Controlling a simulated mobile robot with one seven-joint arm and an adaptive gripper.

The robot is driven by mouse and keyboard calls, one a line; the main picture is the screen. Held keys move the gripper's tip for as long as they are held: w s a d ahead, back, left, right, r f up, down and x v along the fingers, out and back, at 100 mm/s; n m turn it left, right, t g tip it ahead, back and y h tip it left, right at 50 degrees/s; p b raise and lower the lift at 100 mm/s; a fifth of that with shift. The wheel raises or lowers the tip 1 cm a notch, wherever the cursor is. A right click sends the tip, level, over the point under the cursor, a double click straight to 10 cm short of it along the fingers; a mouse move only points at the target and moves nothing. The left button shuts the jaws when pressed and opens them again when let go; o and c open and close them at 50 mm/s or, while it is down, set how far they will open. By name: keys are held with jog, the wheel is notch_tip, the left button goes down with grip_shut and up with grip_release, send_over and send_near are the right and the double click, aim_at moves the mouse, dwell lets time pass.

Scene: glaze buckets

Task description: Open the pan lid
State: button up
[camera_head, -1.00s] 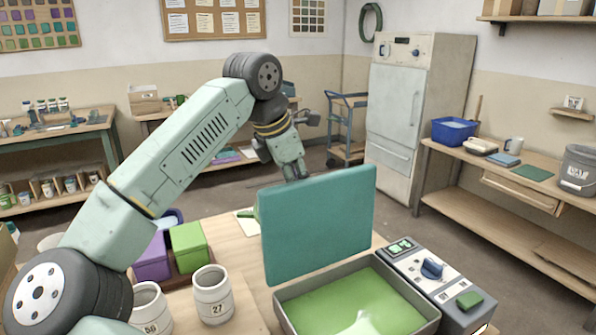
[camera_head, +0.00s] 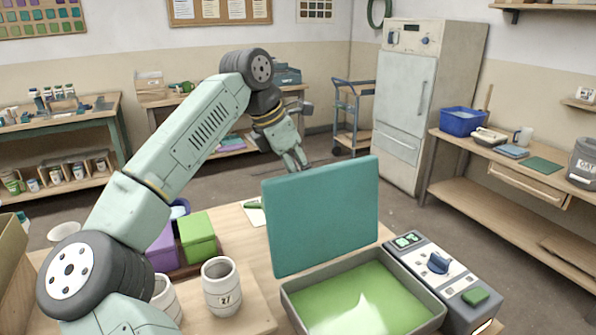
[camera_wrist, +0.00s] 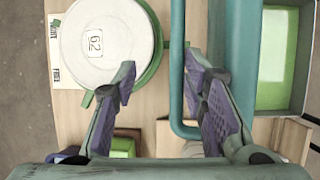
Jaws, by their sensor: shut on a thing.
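The pan lid (camera_head: 322,215) is a flat teal panel. It stands nearly upright at the back edge of the grey pan (camera_head: 416,324), which is open and shows a bright green inside. The right finger overlaps the lid's side. The pan also shows at the right of the wrist view (camera_wrist: 298,60).
A control box (camera_head: 440,265) with a blue knob adjoins the pan. A purple box (camera_head: 161,252), a green box (camera_head: 197,237) and a white jar (camera_head: 221,288) stand left. A round white lidded bucket (camera_wrist: 105,45) is beside my left finger.

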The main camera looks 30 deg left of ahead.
jog(key=shift+o, duration=0.3)
jog(key=shift+a+f, duration=0.3)
jog(key=shift+f, duration=0.2)
jog(key=shift+a+f, duration=0.25)
jog(key=shift+f, duration=0.2)
jog(key=d+v, duration=0.1)
jog(key=v, duration=1.2)
jog(key=shift+w+r, duration=0.2)
jog(key=shift+r, duration=0.25)
